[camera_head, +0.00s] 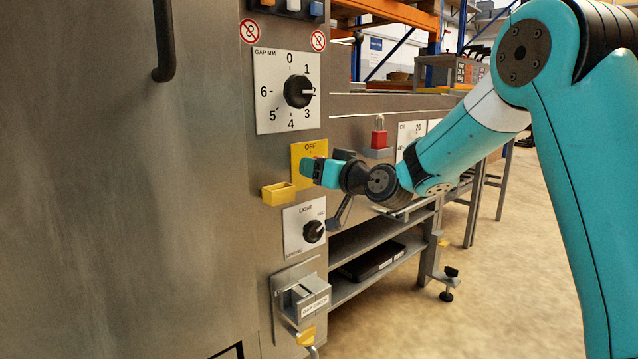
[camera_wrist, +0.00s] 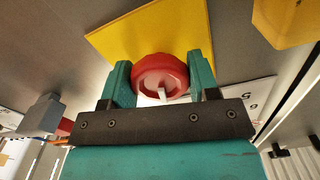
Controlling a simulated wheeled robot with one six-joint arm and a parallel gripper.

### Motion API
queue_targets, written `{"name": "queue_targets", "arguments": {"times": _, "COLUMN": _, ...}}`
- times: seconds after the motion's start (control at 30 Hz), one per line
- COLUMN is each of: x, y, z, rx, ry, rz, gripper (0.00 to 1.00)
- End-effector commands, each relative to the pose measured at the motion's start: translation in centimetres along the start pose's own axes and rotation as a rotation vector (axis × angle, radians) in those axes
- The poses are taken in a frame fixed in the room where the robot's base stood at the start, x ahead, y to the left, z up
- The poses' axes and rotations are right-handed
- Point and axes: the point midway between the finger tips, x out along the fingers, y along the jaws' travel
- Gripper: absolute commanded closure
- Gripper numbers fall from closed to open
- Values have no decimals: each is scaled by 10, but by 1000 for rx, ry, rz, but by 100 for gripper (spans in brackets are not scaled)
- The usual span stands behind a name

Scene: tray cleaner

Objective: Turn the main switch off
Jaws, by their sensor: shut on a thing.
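The main switch is a red round knob (camera_wrist: 160,75) with a pale pointer mark, on a yellow plate (camera_head: 302,151) marked OFF at the top. In the wrist view the yellow plate (camera_wrist: 130,38) fills the space behind the knob. My gripper (camera_wrist: 160,82) has its two teal fingers on either side of the red knob, shut on it. In the head view my gripper (camera_head: 312,170) reaches the plate from the right and hides most of the knob. I cannot tell the knob's exact setting.
The gap dial (camera_head: 298,91) is above and the light dial (camera_head: 314,231) below. A yellow holder (camera_head: 278,194) juts out just left of the plate. A red padlock (camera_head: 379,138) sits on a grey ledge to the right. A grey box (camera_head: 303,297) is lower down.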

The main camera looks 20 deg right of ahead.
Motion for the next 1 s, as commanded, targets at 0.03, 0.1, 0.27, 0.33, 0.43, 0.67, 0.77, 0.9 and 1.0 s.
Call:
{"name": "queue_targets", "arguments": {"times": 0.03, "x": 0, "y": 0, "z": 4, "rx": -31, "ry": 1, "rz": -3, "gripper": 69}}
{"name": "queue_targets", "arguments": {"times": 0.1, "x": 0, "y": 0, "z": 4, "rx": -76, "ry": 1, "rz": -2, "gripper": 69}}
{"name": "queue_targets", "arguments": {"times": 0.27, "x": 0, "y": 0, "z": 3, "rx": -154, "ry": 0, "rz": -3, "gripper": 69}}
{"name": "queue_targets", "arguments": {"times": 0.33, "x": 0, "y": 0, "z": 2, "rx": -179, "ry": 0, "rz": -3, "gripper": 69}}
{"name": "queue_targets", "arguments": {"times": 0.43, "x": 0, "y": -1, "z": 2, "rx": -204, "ry": -1, "rz": -2, "gripper": 69}}
{"name": "queue_targets", "arguments": {"times": 0.67, "x": 0, "y": -1, "z": 0, "rx": -229, "ry": -1, "rz": -2, "gripper": 69}}
{"name": "queue_targets", "arguments": {"times": 0.77, "x": 0, "y": -1, "z": 0, "rx": -231, "ry": -1, "rz": -3, "gripper": 69}}
{"name": "queue_targets", "arguments": {"times": 0.9, "x": 0, "y": -1, "z": 0, "rx": -230, "ry": -1, "rz": -3, "gripper": 69}}
{"name": "queue_targets", "arguments": {"times": 1.0, "x": 0, "y": -1, "z": 0, "rx": -230, "ry": -1, "rz": -3, "gripper": 43}}
